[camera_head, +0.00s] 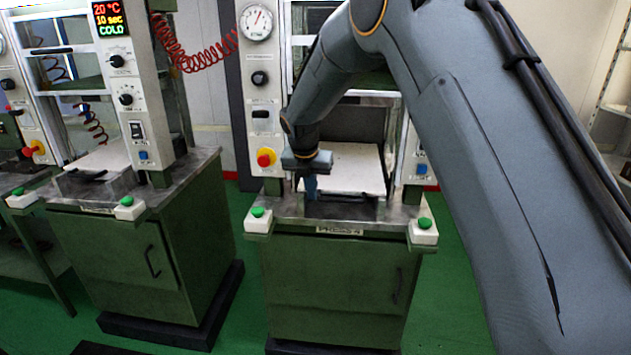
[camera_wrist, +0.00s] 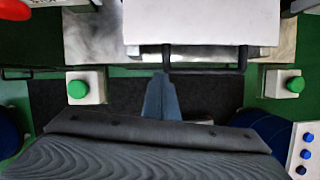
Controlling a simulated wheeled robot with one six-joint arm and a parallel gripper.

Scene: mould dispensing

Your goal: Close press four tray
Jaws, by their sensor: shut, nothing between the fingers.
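A dark handle (camera_wrist: 205,70) runs along the tray's near side. My gripper (camera_head: 311,195) is shut and empty, pointing down at the tray's near left side. In the wrist view its fingertips (camera_wrist: 160,80) are at the handle's left part; I cannot tell whether they touch it.
Green buttons (camera_head: 258,212) (camera_head: 424,223) stand on the press's front corners. A red and yellow knob (camera_head: 266,157) is left of my gripper. Another press (camera_head: 140,255) with a lit display stands to the left. Green floor shows between the presses.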

